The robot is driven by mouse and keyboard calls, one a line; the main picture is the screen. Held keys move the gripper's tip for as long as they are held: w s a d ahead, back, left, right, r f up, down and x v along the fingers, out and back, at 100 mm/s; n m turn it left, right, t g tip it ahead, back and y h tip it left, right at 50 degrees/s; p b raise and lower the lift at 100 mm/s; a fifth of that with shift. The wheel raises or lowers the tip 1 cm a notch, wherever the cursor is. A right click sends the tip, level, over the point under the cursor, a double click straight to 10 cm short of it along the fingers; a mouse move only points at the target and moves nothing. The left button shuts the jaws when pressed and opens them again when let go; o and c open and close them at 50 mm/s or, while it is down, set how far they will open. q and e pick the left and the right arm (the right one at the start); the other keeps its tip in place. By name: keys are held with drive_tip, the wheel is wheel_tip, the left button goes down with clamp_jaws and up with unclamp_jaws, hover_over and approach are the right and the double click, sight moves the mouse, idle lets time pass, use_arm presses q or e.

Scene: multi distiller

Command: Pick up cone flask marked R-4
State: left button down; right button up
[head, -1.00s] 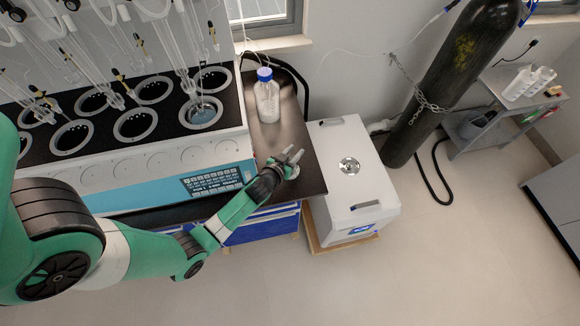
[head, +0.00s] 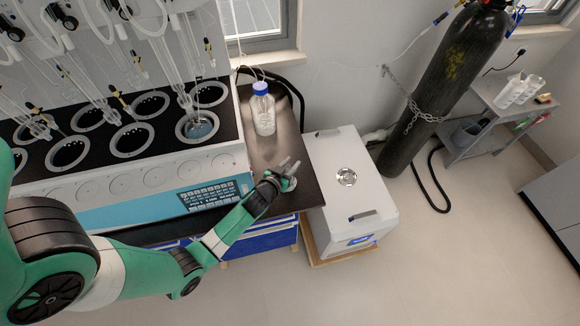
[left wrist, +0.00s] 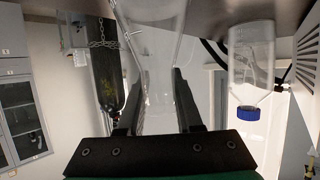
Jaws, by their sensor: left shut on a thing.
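My left gripper (head: 286,177) is at the right end of the dark bench, in front of the blue-capped bottle. In the left wrist view, the left gripper (left wrist: 154,105) has its two dark fingers on either side of the narrow neck of a clear glass cone flask (left wrist: 153,45), and it is shut on it. The flask's wide part extends to the top of that view. In the head view only a little clear glass shows by the fingers. I cannot read any R-4 mark. My right gripper is not in view.
A clear bottle with a blue cap (head: 264,112) stands behind the gripper on the bench (head: 284,112). The multi-position distiller (head: 150,178) with glassware is to the left. A white box (head: 347,200) stands right of the bench, with a chained gas cylinder (head: 440,90) behind.

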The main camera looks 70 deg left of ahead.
use_arm(q)
drive_tip(key=shift+r+p, duration=0.3)
drive_tip(key=shift+r, duration=0.35)
drive_tip(key=shift+r+p, duration=0.45)
drive_tip(key=shift+r, duration=0.45)
drive_tip(key=s+d+r+p, duration=0.1)
drive_tip(key=s+d+r, duration=0.6)
drive_tip(key=d, duration=0.5)
drive_tip(key=shift+r+p, duration=0.4)
drive_tip(key=shift+r, duration=0.95)
drive_tip(key=shift+d, duration=0.1)
